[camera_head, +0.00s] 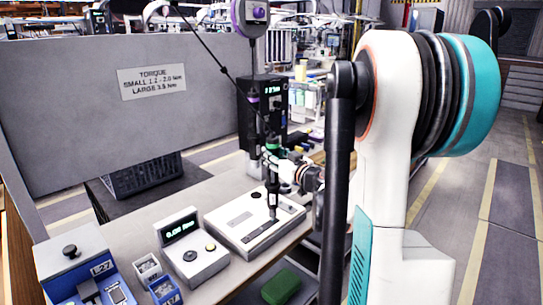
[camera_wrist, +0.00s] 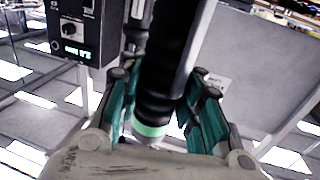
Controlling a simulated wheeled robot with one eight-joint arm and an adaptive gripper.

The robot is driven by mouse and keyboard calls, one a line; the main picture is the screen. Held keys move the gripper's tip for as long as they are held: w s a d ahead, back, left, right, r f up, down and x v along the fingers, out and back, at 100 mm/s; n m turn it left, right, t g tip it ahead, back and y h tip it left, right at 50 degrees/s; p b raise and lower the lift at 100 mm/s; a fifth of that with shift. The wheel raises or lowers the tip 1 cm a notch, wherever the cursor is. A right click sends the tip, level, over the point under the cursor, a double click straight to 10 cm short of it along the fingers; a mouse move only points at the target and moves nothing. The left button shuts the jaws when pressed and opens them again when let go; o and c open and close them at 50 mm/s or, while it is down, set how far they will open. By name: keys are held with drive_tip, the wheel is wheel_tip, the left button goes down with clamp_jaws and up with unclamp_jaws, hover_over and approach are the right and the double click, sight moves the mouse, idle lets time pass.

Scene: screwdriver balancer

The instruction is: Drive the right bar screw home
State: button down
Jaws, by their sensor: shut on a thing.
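The black screwdriver (camera_head: 272,184) hangs upright from a cable, with a green band on its body. My gripper (camera_head: 273,160) is shut on it from the right. In the wrist view my gripper's teal fingers (camera_wrist: 160,92) stand on both sides of the dark screwdriver body (camera_wrist: 166,58). The tool's lower end is at or just above the right part of a dark bar (camera_head: 253,232) on the white fixture (camera_head: 224,222). I cannot tell whether it touches a screw; the screw is too small or hidden.
A torque readout (camera_head: 190,247) stands left of the fixture, with small screw bins (camera_head: 164,289) and a blue device (camera_head: 82,282). A black controller box (camera_head: 250,112) stands behind. A grey panel (camera_head: 100,120) with a torque label closes the left back. A green box (camera_head: 281,286) sits below.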

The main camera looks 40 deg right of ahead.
sight(277, 148)
drive_tip(key=shift+s+f+b, duration=0.1)
drive_tip(key=shift+f+b, duration=0.65)
drive_tip(key=shift+f, duration=0.6)
idle(1.6)
drive_tip(key=shift+r, duration=0.15)
drive_tip(key=shift+r+p, duration=2.25)
drive_tip(key=shift+r, duration=0.7)
